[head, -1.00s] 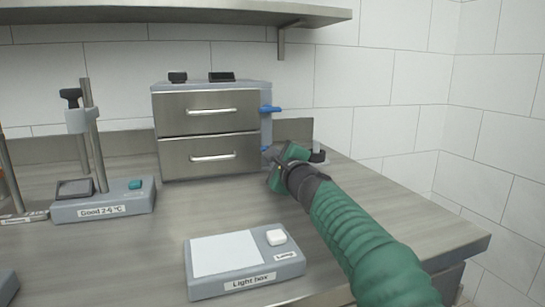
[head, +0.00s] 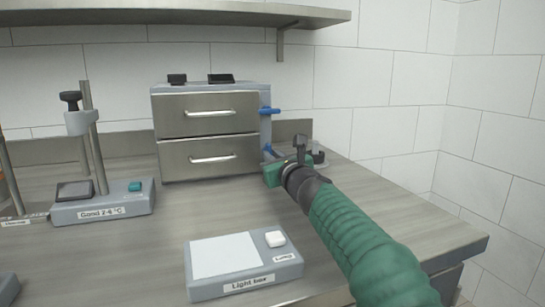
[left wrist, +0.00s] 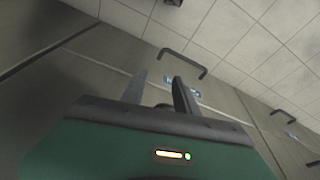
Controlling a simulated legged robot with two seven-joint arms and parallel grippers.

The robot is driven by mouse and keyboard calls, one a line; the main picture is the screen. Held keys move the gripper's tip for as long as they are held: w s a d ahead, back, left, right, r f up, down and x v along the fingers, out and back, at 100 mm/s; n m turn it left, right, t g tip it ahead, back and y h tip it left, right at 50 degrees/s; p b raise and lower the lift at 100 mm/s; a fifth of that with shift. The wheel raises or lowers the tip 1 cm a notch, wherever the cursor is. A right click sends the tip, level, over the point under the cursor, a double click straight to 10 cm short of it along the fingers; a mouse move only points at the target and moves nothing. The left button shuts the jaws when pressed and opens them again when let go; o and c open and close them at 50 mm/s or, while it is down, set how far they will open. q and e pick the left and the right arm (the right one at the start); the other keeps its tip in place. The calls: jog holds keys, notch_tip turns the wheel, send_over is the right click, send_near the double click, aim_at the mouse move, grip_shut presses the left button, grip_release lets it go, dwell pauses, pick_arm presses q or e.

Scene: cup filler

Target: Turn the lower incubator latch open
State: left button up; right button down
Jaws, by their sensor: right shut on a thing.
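The incubator (head: 158,150) is a grey cabinet with two steel drawers at the back of the bench. Its upper latch (head: 268,111) is blue and sticks out to the right, level. The blue lower latch (head: 268,150) shows only in part behind my right gripper (head: 282,158) and looks tilted. The right gripper is shut on the lower latch; its fingertips are largely hidden by its own body. My left gripper (left wrist: 160,92) shows in the left wrist view with its two fingers apart and nothing seen between them.
A light box (head: 240,290) lies at the front of the bench. A stand with a labelled base (head: 100,210) is at the left. A shelf (head: 180,14) hangs above. The left wrist view shows a panel with a dark handle (left wrist: 183,60).

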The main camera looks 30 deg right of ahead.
jog(key=shift+f+m, duration=0.35)
jog(key=shift+m, duration=0.55)
jog(key=c, duration=1.5)
grip_release()
jog(key=shift+w, duration=0.1)
jog(key=shift+o, duration=0.2)
jog(key=shift+r, duration=0.15)
